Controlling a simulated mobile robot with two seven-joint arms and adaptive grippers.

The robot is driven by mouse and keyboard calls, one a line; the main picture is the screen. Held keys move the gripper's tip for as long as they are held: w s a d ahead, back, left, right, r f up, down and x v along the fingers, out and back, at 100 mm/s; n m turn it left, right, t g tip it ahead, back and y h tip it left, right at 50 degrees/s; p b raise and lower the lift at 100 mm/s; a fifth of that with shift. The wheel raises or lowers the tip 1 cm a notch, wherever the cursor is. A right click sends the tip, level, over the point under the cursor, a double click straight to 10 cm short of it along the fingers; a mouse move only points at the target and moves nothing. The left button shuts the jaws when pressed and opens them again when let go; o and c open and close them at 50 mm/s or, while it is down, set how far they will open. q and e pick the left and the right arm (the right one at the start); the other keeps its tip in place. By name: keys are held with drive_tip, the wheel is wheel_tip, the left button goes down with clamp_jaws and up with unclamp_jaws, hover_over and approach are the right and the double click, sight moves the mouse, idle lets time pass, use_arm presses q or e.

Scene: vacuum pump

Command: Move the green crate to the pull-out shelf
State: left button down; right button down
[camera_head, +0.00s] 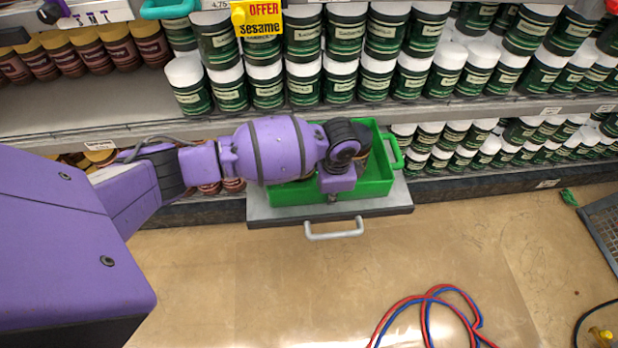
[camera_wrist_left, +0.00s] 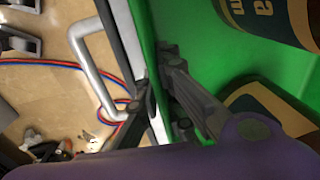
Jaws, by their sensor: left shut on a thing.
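The green crate (camera_head: 380,187) is on the grey pull-out shelf (camera_head: 401,204), which sticks out from the lower shelving with its grey handle (camera_head: 334,234) in front. My left gripper (camera_head: 332,197) reaches down at the crate's front wall, and my arm hides much of the crate's inside. In the left wrist view my left gripper (camera_wrist_left: 158,88) is shut on the crate's front wall, one finger inside and one outside. Dark labelled jars (camera_wrist_left: 285,20) are in the crate (camera_wrist_left: 200,50). Whether the crate rests fully on the shelf is hard to tell. My right gripper is not seen.
Shelves of white-lidded green jars (camera_head: 340,80) stand behind the crate, with brown jars (camera_head: 85,52) at the left. Red and blue cables (camera_head: 425,300) lie on the tan floor. A grey mesh basket (camera_head: 603,228) is at the right edge. The floor before the pull-out shelf is mostly clear.

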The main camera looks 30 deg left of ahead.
use_arm(q)
drive_tip(key=c, duration=2.4)
unclamp_jaws()
drive_tip(key=shift+w+r, duration=0.1)
drive_tip(key=o, duration=0.5)
drive_tip(key=shift+d+r, duration=0.1)
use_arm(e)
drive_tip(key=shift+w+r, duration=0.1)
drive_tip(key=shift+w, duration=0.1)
